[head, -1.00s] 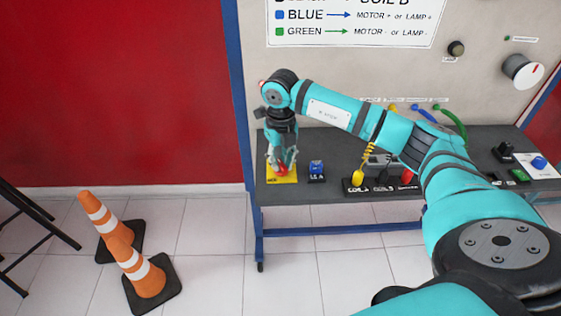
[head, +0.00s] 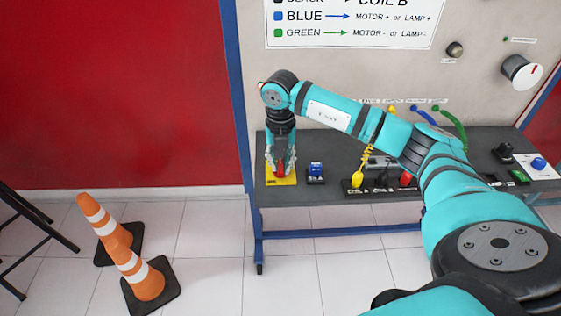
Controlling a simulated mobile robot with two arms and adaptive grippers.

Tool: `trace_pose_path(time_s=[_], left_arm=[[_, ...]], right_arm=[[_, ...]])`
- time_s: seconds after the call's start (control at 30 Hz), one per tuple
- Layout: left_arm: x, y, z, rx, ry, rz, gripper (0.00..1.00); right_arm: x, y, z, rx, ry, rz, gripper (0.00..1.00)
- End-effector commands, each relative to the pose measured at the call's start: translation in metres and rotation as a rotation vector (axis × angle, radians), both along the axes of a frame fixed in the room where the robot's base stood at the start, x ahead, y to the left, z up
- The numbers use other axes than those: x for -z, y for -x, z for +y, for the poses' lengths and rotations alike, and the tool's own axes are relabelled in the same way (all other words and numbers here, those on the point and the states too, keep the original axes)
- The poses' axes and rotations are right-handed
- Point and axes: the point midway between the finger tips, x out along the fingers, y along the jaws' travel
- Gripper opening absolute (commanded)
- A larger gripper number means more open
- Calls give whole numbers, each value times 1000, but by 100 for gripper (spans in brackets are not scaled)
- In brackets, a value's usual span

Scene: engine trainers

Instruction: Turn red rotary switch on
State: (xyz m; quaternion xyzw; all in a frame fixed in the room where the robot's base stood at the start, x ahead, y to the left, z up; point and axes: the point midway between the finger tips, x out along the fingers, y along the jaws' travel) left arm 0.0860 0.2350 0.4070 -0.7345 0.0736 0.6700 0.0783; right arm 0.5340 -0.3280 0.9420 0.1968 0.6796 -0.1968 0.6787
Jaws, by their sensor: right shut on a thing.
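The red rotary switch (head: 281,171) sits on a yellow base (head: 284,181) at the left end of the grey bench. My right gripper (head: 281,167) points straight down over it and is shut on the red switch, with its fingers on either side of the knob. The fingers hide much of the knob, so its exact setting is hard to read. My left gripper is not in view.
A blue switch (head: 316,172) stands just right of the yellow base. Further right is a block with yellow, black and red plugs (head: 357,180). Orange cones (head: 143,279) stand on the floor at left.

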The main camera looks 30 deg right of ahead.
Motion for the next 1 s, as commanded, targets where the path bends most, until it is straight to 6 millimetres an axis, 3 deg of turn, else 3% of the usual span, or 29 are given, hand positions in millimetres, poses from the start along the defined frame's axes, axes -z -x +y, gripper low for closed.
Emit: trace_pose_path(time_s=[0.27, 0.3, 0.47, 0.77, 1.0], left_arm=[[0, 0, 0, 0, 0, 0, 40], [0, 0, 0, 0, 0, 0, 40], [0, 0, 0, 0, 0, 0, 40], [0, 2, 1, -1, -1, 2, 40], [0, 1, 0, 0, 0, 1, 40]], right_arm=[[-1, -1, -1, 5, 0, -4, 0], [-1, -1, -1, 5, 0, -4, 19], [-1, -1, -1, 3, 0, -4, 38], [-3, -1, 0, 1, 0, -2, 38], [-39, -2, 0, 2, 0, -7, 38]])
